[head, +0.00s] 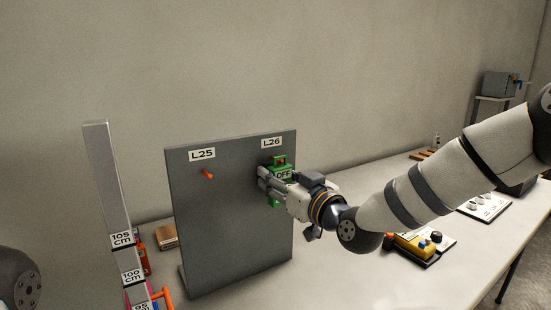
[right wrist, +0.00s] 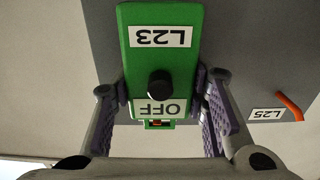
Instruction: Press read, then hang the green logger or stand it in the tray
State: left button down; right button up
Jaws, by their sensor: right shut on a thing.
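The green logger (head: 282,160) is at the right side of the grey board (head: 222,240), just under the L26 label. In the right wrist view the logger (right wrist: 162,55) shows upside down, with an L23 label, a black knob and a display reading OFF. My right gripper (head: 268,183) is shut on the logger, one finger on each side. A bit of red-orange shows in the logger's top loop; I cannot tell whether the loop is around a peg. An orange peg (head: 208,174) under L25 is bare. My left gripper is out of view.
A grey post (head: 108,185) with centimetre labels stands left of the board, near a wooden block (head: 167,237) and red-orange items. A yellow device (head: 412,245) with black parts lies right of the board, under my right arm. A white panel with knobs (head: 484,208) is farther right.

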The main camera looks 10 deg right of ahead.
jog(key=shift+s+d, duration=0.25)
jog(key=shift+s, duration=0.3)
jog(key=shift+s+d+f, duration=0.1)
jog(key=shift+s+d, duration=0.25)
jog(key=shift+s, duration=0.25)
jog(key=shift+v, duration=2)
jog(key=s+d+f+m+h, duration=0.1)
jog(key=s+d+m+h, duration=0.1)
jog(key=s, duration=0.3)
jog(key=s+d+f+m+t+h, duration=0.1)
jog(key=s+d+f+m+h, duration=0.1)
jog(key=s+h, duration=0.3)
jog(key=shift+d+m, duration=0.3)
jog(key=shift+d, duration=0.1)
